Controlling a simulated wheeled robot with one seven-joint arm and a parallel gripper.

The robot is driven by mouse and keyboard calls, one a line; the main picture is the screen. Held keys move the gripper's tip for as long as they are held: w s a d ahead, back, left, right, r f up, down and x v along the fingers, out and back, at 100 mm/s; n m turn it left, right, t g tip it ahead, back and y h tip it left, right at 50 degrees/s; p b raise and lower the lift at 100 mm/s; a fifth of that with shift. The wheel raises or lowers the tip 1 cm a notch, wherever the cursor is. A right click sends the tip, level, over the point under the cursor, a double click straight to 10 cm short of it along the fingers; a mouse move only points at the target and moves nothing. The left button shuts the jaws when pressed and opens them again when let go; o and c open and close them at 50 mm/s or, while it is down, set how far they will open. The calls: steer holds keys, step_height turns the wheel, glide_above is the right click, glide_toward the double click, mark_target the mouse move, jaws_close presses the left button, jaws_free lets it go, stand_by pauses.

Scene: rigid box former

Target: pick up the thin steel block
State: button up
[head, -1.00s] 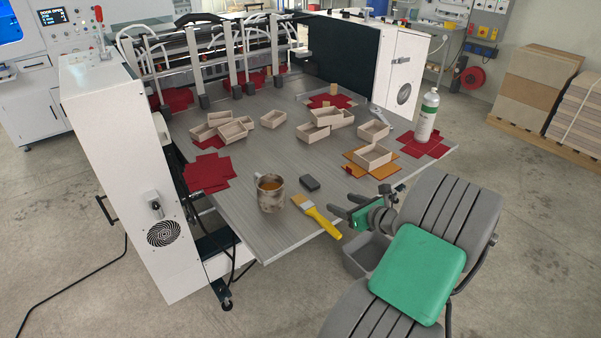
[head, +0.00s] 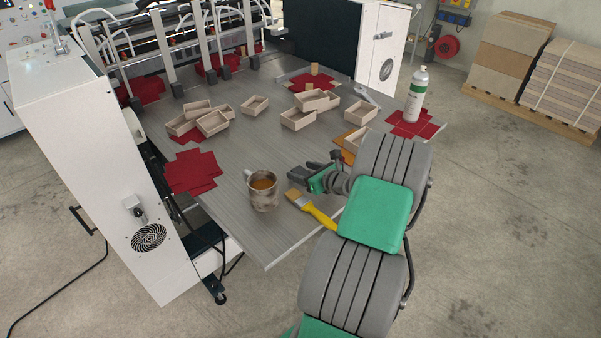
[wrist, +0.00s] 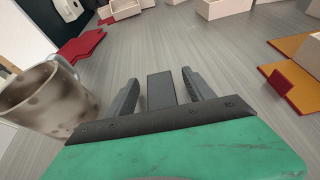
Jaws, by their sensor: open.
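The thin steel block (wrist: 160,88) is a small dark grey block lying on the table. In the wrist view it shows between the two fingers of my gripper (wrist: 160,78), with a gap on each side. My gripper is open and low over the table; whether the fingers reach down beside the block is hard to tell. In the head view my gripper (head: 308,174) is over the table's front right part, and it hides the block.
A stained mug (head: 263,190) stands close on the left, and a yellow-handled brush (head: 312,209) lies in front. Open boxes (head: 212,122) and red blanks (head: 190,171) lie farther back. A spray bottle (head: 415,95) stands at the right.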

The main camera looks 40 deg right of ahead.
steer(key=shift+w+f, duration=0.2)
steer(key=shift+w, duration=0.25)
steer(key=shift+c, duration=0.4)
jaws_close()
steer(key=shift+r, duration=0.1)
